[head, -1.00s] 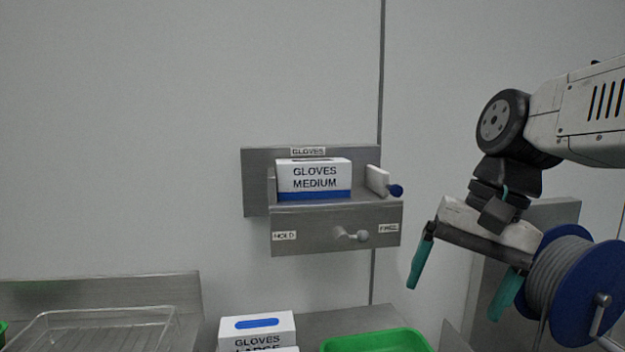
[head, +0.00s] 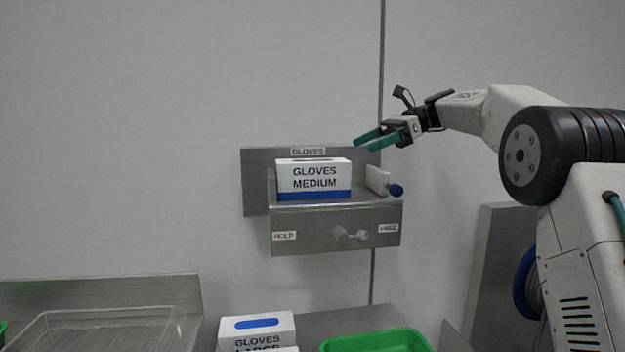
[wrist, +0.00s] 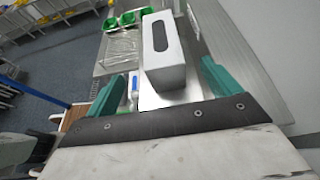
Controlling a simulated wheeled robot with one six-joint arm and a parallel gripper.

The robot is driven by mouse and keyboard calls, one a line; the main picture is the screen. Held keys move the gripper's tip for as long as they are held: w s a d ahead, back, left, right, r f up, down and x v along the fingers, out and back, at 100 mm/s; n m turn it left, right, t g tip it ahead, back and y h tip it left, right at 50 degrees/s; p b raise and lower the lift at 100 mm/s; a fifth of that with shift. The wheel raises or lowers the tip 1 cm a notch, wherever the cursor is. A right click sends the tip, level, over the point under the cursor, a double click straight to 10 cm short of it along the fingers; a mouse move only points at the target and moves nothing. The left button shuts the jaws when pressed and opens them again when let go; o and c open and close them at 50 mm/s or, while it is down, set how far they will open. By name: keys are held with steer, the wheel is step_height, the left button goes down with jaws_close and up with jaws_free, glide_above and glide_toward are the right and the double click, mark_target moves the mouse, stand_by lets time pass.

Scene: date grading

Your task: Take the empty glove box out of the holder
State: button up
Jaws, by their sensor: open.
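The glove box (head: 313,180), white with a blue base and marked GLOVES MEDIUM, stands upright in the steel wall holder (head: 335,232). In the wrist view the box (wrist: 165,68) shows its dark top slot, ahead of the fingers.
A second box marked GLOVES LARGE (head: 257,330) stands on the counter below, beside a green tray (head: 376,341). A clear tray (head: 95,330) is at the lower left. A blue reel (head: 524,282) is partly behind my arm. The wall above the holder is clear.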

mark_target(327, 160)
steer(key=x, duration=1.2)
steer(key=shift+w+r, duration=0.1)
steer(key=c, duration=1.1)
steer(key=shift+o, duration=0.2)
